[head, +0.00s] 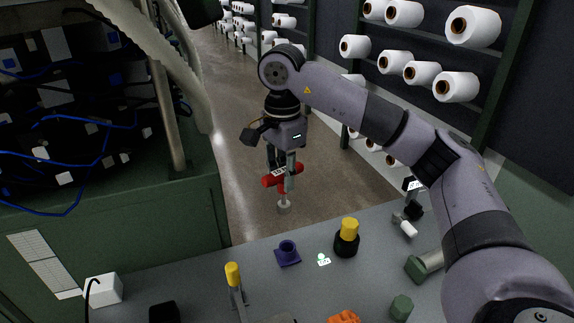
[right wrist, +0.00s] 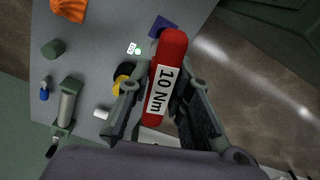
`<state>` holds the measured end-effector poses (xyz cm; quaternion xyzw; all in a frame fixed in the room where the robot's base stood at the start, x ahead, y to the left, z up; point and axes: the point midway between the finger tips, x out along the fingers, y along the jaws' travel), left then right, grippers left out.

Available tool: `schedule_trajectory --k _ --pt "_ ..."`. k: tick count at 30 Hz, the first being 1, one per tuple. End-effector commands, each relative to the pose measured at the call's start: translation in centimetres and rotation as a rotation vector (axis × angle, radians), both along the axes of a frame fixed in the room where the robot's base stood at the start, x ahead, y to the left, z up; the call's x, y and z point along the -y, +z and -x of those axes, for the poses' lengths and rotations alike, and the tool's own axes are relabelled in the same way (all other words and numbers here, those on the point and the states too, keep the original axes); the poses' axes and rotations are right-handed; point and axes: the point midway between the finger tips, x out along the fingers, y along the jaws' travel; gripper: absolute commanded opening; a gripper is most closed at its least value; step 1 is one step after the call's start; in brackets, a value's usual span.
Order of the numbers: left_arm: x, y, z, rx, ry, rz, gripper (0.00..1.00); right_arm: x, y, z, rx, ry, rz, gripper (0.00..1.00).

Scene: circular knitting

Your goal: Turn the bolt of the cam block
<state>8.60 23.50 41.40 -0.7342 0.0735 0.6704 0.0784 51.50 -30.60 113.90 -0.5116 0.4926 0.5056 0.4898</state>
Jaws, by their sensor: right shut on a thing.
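A red torque tool (head: 270,181) has a crosswise handle and a pale shaft pointing down to a grey end. Its white label reads "10 Nm" in the right wrist view (right wrist: 163,90). My right gripper (head: 282,172) is shut on the red handle, with one finger on each side. It holds the tool upright in the air past the far edge of the grey table, over the floor. I cannot pick out the cam block or its bolt for sure in either view. My left gripper is not in view.
The grey table (head: 212,289) carries a blue holder (head: 288,253), a black-and-yellow piece (head: 347,238), a yellow-topped piece (head: 232,274), a white box (head: 104,289) and an orange cloth (head: 344,317). A green machine (head: 130,215) stands left. Yarn cones (head: 404,14) fill racks behind.

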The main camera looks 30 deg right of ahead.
Motion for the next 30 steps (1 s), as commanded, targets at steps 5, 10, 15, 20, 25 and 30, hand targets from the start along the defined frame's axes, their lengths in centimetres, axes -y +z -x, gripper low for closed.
schedule_trajectory --k 5,10,15,20,25,30 --pt "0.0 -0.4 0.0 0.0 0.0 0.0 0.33 -3.4 -2.7 3.3 -0.004 0.49 0.011 0.0" --pt "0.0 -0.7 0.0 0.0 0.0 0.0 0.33 -6.4 -5.1 7.3 -0.007 0.994 0.011 0.0" --pt "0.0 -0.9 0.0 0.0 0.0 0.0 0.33 -8.6 -7.0 11.5 -0.01 1.442 0.004 0.0" --pt "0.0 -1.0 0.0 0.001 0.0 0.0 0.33 -9.8 -8.0 14.2 -0.007 1.727 -0.004 0.0" --pt "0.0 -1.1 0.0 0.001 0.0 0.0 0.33 -10.3 -8.5 15.6 -0.006 1.862 -0.009 0.0" --pt "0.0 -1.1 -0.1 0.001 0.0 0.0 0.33 -10.3 -8.5 15.7 -0.005 1.879 -0.01 0.0"
